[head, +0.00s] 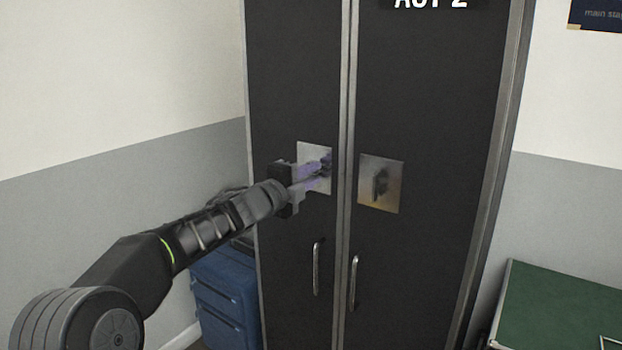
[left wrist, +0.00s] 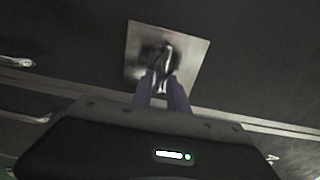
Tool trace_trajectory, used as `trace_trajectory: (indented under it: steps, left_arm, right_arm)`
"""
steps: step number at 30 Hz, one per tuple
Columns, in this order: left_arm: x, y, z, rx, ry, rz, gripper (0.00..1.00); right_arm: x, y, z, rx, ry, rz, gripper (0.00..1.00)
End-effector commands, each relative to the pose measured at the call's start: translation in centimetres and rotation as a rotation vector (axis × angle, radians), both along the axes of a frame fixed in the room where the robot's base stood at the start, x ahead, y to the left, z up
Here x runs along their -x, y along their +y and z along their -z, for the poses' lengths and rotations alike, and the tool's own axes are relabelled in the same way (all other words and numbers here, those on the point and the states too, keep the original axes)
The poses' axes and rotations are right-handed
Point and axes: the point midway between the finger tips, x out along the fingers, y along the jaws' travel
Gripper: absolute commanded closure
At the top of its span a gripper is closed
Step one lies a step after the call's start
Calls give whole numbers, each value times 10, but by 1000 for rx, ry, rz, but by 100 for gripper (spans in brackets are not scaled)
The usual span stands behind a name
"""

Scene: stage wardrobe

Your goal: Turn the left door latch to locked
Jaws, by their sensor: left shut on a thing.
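The left door latch is a dark knob (left wrist: 165,52) on a square metal plate (head: 306,152) on the left door of a dark wardrobe (head: 290,80). My left gripper (head: 325,170) reaches in from the left, and its purple fingers are shut on the knob. In the left wrist view, the fingers (left wrist: 162,85) meet the knob in the middle of the plate. The fingers hide much of the knob, so its exact turn is hard to tell. My right gripper is not in view.
The right door has its own latch (head: 380,183) on a similar plate. Two vertical handles (head: 317,268) sit below the plates. A blue drawer unit (head: 225,290) stands to the left, and a green-topped surface (head: 560,305) lies at lower right.

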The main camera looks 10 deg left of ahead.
Motion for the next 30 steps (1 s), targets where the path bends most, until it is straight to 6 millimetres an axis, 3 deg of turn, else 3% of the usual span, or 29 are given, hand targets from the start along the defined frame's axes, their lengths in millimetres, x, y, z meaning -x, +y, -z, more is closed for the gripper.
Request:
trace_trajectory:
  steps: [14, 15, 19, 30]
  left_arm:
    - [-1, 5, 2, -18, -4, -9, 100]
    - [-1, 5, 2, -18, -4, -9, 78]
    - [-1, 4, 1, -17, -5, -7, 68]
    - [5, 4, 0, -16, -6, -4, 67]
  right_arm:
    - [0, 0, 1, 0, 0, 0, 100]
    - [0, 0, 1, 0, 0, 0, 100]
    - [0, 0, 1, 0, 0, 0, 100]
    - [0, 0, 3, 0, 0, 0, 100]
